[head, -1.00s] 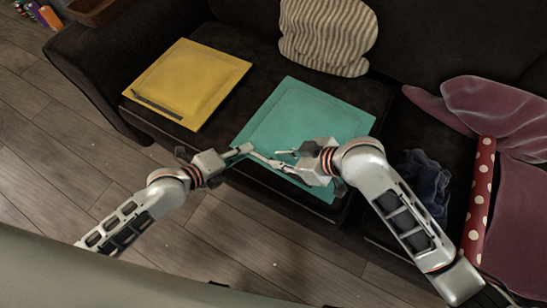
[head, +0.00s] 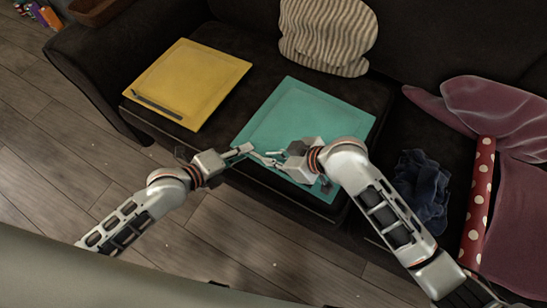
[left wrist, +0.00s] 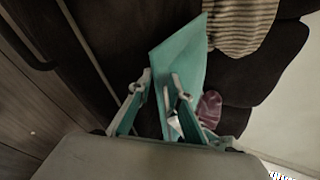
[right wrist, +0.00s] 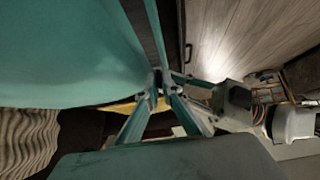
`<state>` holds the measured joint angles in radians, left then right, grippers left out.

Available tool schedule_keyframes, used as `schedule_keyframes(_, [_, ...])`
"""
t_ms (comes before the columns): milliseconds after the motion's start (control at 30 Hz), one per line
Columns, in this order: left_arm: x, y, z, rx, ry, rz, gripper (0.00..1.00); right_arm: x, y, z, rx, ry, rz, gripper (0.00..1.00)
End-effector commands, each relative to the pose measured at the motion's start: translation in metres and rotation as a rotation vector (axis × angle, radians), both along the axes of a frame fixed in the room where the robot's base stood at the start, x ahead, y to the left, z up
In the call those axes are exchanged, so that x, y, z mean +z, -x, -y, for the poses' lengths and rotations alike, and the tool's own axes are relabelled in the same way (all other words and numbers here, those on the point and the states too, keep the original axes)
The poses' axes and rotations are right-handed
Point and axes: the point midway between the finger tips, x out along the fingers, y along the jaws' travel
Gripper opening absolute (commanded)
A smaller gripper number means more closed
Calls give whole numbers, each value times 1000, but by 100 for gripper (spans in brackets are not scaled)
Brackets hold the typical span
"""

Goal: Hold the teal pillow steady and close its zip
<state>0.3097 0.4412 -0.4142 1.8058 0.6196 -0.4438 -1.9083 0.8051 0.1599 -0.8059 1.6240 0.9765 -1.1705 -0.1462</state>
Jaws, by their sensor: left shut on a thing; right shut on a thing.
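The teal pillow (head: 305,122) lies flat on the dark sofa seat; its edge also shows in the right wrist view (right wrist: 70,50). My left gripper (head: 246,149) is shut on the pillow's front-left corner. In the left wrist view my left fingers (left wrist: 160,82) meet at the pillow (left wrist: 183,60). My right gripper (head: 272,161) is at the front edge, just right of the left one, with the tips close together. In the right wrist view its fingertips (right wrist: 157,82) close at the zipped edge, on the zip pull. The pull itself is too small to make out.
A yellow pillow (head: 190,80) with a dark strip lies left on the seat. A striped cushion (head: 327,35) leans behind. Dark blue cloth (head: 424,190), a red dotted roll (head: 478,205) and mauve fabric (head: 500,115) lie right. The wooden floor (head: 60,160) in front is clear.

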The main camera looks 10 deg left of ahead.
Motion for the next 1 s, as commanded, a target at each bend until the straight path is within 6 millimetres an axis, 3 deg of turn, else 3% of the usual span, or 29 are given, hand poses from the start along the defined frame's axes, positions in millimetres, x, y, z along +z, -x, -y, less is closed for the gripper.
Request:
schedule_keyframes(100, [-4, 2, 0, -5, -8, -5, 0, 0, -7, -20, 1, -4, -1, 0])
schedule_keyframes(267, [-4, 2, 0, -5, -8, -5, 0, 0, -13, -35, 1, -1, 0, 0])
schedule_keyframes(533, [-4, 2, 0, -5, -8, -5, 0, 0, -13, -36, 1, -2, -2, 0])
schedule_keyframes(600, [-4, 2, 0, -5, -8, -5, 0, 0, -13, -36, 1, -2, -2, 13])
schedule_keyframes(1000, [-4, 2, 0, -5, -8, -5, 0, 2, -12, -33, 0, -1, -1, 13])
